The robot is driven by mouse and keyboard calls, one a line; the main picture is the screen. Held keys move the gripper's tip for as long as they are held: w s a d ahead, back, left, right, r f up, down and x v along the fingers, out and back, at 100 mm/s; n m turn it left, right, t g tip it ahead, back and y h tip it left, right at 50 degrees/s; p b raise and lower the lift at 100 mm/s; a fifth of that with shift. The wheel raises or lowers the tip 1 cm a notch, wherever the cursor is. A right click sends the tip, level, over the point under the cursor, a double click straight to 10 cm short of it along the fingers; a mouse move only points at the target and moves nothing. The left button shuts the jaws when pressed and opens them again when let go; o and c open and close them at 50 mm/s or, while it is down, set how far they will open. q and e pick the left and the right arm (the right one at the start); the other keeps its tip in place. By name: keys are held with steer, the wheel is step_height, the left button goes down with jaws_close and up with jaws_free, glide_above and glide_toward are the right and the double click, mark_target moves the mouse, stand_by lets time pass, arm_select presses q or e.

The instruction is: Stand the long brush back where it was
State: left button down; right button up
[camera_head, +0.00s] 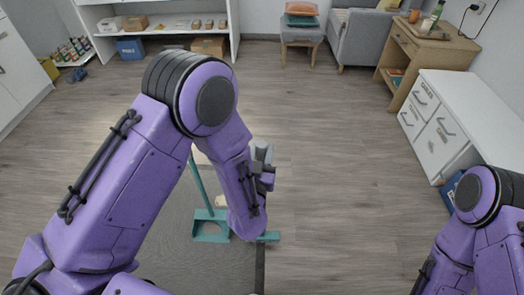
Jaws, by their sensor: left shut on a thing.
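A teal long-handled dustpan (211,228) stands on the floor left of my left forearm, its thin handle rising behind the arm. A teal brush head (269,237) shows low beside the forearm, right of the dustpan. Most of the long brush, including its handle, is hidden by my arm. My left gripper (263,160), grey and black, is partly hidden behind my wrist and is shut on the long brush. I cannot tell whether the brush head touches the floor. My right arm enters at lower right, and its gripper is out of view.
A dark grey mat (180,262) lies under the dustpan. A small beige thing (221,201) is near it. A white drawer cabinet (437,128) and a wooden desk (425,52) stand at right, a white shelf (165,33) at the back. The middle floor is clear.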

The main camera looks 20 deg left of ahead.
arm_select(q)
steer(key=shift+f+b, duration=0.6)
steer(key=shift+f, duration=0.55)
arm_select(e)
steer(key=shift+f, duration=1.05)
arm_select(q)
steer(key=shift+f+b, duration=0.5)
steer(key=shift+f, duration=0.15)
arm_select(e)
steer(key=shift+f, duration=0.55)
arm_select(q)
steer(key=c, duration=0.6)
jaws_free()
steer(key=shift+r, duration=0.1)
steer(key=shift+c, duration=0.2)
steer(key=shift+s+d, duration=0.1)
